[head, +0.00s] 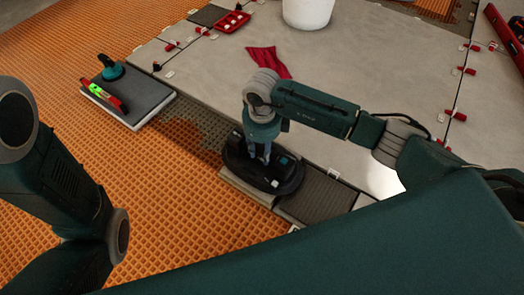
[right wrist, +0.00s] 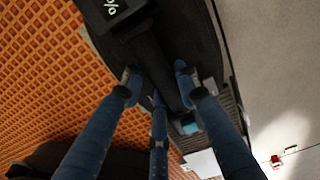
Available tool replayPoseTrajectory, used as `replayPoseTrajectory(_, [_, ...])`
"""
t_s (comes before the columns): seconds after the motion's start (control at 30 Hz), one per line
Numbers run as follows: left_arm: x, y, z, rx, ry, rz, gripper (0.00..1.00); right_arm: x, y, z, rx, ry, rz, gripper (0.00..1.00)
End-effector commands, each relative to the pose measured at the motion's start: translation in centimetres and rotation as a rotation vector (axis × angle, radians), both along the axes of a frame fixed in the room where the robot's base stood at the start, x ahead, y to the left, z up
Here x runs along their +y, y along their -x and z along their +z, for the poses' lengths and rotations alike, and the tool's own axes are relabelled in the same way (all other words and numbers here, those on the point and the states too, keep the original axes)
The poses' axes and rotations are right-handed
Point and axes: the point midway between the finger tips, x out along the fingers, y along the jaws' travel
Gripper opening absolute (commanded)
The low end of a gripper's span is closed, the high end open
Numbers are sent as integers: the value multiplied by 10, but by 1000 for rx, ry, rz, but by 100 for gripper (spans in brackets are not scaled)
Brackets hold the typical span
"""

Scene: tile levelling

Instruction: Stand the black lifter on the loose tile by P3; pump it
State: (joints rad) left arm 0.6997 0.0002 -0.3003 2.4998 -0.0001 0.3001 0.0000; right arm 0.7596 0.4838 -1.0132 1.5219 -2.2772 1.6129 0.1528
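The black lifter (head: 285,185) is a dark rounded device with a small light display. It rests, apparently flat, over a narrow grey tile (head: 245,190) at the edge of the paved floor and hides most of it. My right gripper (head: 262,158) is above the lifter with fingers down. In the right wrist view, its blue fingers (right wrist: 157,82) are on both sides of the lifter's black handle bar (right wrist: 158,70) and look closed on it. A "%" display shows at the top there. No P3 mark is readable. My left arm shows, but its gripper is out of view.
Orange ribbed matting (head: 180,225) covers the left. A grey tile stack (head: 140,115) there carries a suction cup (head: 110,68) and a level (head: 103,95). A red cloth (head: 268,60), red tray (head: 232,21) and white bucket (head: 308,10) are farther back. Red clips line the tile joints.

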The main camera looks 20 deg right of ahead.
Motion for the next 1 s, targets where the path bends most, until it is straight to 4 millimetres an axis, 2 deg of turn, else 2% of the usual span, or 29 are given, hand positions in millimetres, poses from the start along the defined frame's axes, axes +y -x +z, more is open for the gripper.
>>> replayPoseTrajectory(0.03, [0, 0, 0, 0, 0, 0, 40, 0, -1, 1, -3, -1, 0, 44])
replayPoseTrajectory(0.07, [0, 0, 0, 0, 0, 0, 40, 0, -1, 1, -3, -1, 0, 50])
replayPoseTrajectory(0.4, [1, -1, 0, 3, 3, -1, 40, -1, 2, -2, 4, 3, 0, 50])
replayPoseTrajectory(0.53, [1, -1, 0, 3, 3, -1, 40, -1, 0, 7, 1, 2, 0, 50])
replayPoseTrajectory(0.67, [1, 0, 0, 2, 2, 0, 40, -1, -1, 29, -3, 1, 1, 50])
replayPoseTrajectory(1.0, [0, 0, 0, 0, 1, 0, 40, 0, -1, 98, -4, 1, 1, 50])
